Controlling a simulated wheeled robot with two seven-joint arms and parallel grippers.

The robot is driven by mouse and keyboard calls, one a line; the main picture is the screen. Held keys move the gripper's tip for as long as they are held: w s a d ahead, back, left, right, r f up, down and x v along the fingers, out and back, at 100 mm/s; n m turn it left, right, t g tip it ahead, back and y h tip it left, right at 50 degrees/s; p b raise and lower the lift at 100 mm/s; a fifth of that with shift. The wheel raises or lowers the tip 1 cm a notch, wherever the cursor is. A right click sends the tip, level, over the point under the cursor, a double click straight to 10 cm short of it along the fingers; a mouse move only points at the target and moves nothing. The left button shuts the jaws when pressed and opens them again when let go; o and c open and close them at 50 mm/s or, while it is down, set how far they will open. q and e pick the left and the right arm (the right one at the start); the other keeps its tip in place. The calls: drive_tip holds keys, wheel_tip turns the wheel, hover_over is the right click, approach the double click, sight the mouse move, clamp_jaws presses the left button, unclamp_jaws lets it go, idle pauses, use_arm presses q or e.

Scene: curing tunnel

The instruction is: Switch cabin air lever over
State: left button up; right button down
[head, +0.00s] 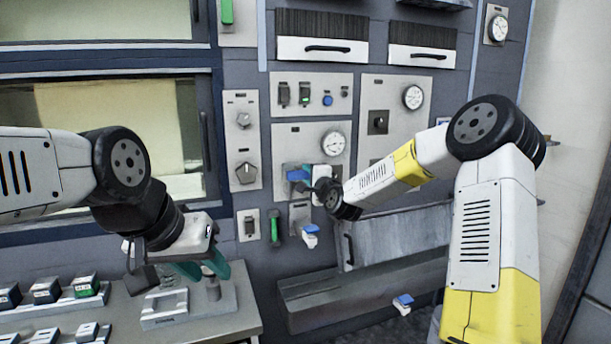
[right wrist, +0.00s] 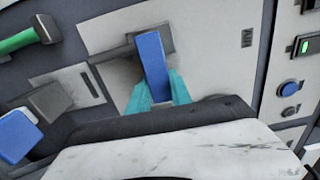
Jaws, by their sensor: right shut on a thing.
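A blue-handled lever (head: 297,175), which I take to be the cabin air lever, sits on the grey wall panel below a round gauge. In the right wrist view the teal fingers (right wrist: 158,91) are shut on the blue handle (right wrist: 151,52), one on each side. My left gripper (head: 202,267) hangs over the console at lower left; its teal fingers look apart, with nothing seen held between them.
Another blue-tipped lever (head: 311,229) sits just below, and a green handle (head: 274,228) is beside it. A third blue-tipped lever (head: 403,300) is low on the right. A rotary knob (head: 245,172) is left of the panel. The console (head: 240,318) carries several buttons.

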drive_tip(key=c, duration=1.2)
unclamp_jaws()
drive_tip(key=shift+o, duration=0.2)
drive_tip(key=shift+s+d, duration=0.1)
drive_tip(key=v, duration=0.7)
drive_tip(key=shift+s, duration=0.3)
